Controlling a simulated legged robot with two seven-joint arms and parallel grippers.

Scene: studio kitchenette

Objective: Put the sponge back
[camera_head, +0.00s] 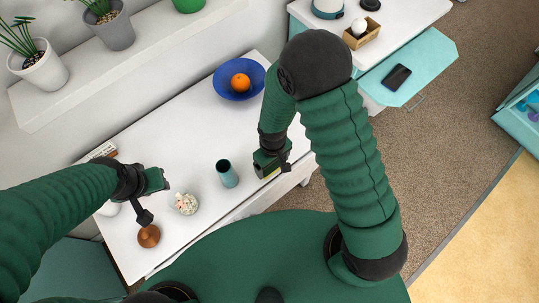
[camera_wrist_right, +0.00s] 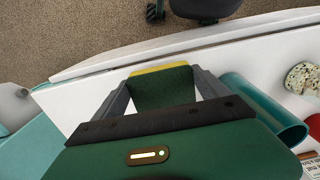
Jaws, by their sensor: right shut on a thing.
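The sponge (camera_wrist_right: 165,86), green with a yellow edge, sits between the two grey fingers of my right gripper (camera_wrist_right: 165,95) in the right wrist view. In the head view my right gripper (camera_head: 271,166) is over the front right part of the white table, and a little yellow of the sponge shows at it. A teal cup (camera_head: 227,173) stands to its left; it also shows beside the gripper in the right wrist view (camera_wrist_right: 265,105). My left gripper (camera_head: 158,180) is over the left part of the table; its fingers do not show clearly.
On the white table (camera_head: 170,140) are a blue bowl (camera_head: 222,83) with an orange (camera_head: 240,82), a speckled white object (camera_head: 186,203) and a brown round object (camera_head: 148,236) near my left gripper. A shelf (camera_head: 130,62) with potted plants is behind.

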